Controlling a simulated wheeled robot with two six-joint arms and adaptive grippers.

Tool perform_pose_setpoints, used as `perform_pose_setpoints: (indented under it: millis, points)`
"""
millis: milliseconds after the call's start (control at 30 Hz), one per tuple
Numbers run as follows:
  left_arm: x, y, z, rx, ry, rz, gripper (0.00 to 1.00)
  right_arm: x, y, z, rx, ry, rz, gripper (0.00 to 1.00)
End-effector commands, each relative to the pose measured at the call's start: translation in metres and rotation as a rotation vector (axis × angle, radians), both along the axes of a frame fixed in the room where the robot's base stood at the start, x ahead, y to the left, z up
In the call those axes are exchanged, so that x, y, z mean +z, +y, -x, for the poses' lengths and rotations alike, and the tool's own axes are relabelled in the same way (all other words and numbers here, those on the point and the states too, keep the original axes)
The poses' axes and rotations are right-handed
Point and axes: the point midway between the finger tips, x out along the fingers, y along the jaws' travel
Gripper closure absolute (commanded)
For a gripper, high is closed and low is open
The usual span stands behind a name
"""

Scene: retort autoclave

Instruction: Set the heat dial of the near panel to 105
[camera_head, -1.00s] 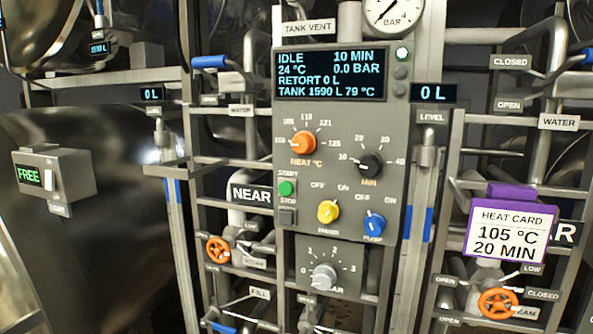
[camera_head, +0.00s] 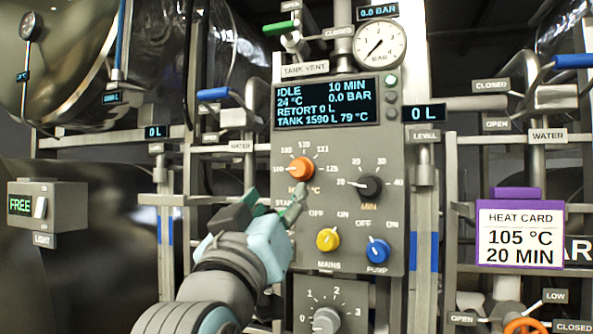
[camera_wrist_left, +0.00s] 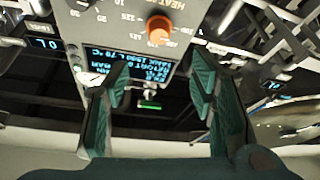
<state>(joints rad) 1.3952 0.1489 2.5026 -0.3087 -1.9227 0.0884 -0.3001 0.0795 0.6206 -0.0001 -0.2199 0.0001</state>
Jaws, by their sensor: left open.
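The orange heat dial (camera_head: 302,168) is on the grey near panel (camera_head: 340,220), with a scale around it that includes 110, 121 and 125. Its pale mark appears to face left, near the 100 end; the exact setting is hard to read. In the left wrist view the dial (camera_wrist_left: 160,29) lies beyond the open, empty fingers (camera_wrist_left: 160,68). The heat card (camera_head: 519,233) reads 105 °C, 20 MIN. My right gripper is not in view.
The black minutes dial (camera_head: 370,186), yellow mains knob (camera_head: 327,239) and blue pump knob (camera_head: 378,251) sit close to the heat dial. The screen (camera_head: 327,101) above reads IDLE. Pipes and valve handles flank the panel.

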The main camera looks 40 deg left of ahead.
Motion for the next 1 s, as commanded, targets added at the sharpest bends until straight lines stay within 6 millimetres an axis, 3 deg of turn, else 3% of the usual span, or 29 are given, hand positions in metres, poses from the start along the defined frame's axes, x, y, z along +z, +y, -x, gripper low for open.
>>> perform_pose_setpoints:
  millis: [33, 167, 300, 500, 867, 1000]
  points:
    - [0.011, 0.003, -0.007, 0.004, 0.009, -0.003, 0.49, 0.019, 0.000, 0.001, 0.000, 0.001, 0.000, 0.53]
    - [0.027, 0.017, -0.035, 0.006, 0.015, -0.006, 0.49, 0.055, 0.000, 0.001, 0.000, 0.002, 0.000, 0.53]
    - [0.034, 0.033, -0.071, -0.002, 0.009, -0.003, 0.49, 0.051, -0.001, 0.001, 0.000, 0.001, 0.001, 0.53]
    - [0.048, 0.048, -0.103, -0.004, 0.005, -0.003, 0.49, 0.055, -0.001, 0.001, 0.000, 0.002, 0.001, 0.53]
    - [0.050, 0.052, -0.112, -0.004, 0.003, -0.004, 0.49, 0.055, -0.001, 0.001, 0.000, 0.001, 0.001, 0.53]
    - [0.050, 0.052, -0.112, -0.004, 0.003, -0.004, 0.70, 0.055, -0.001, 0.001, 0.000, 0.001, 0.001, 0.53]
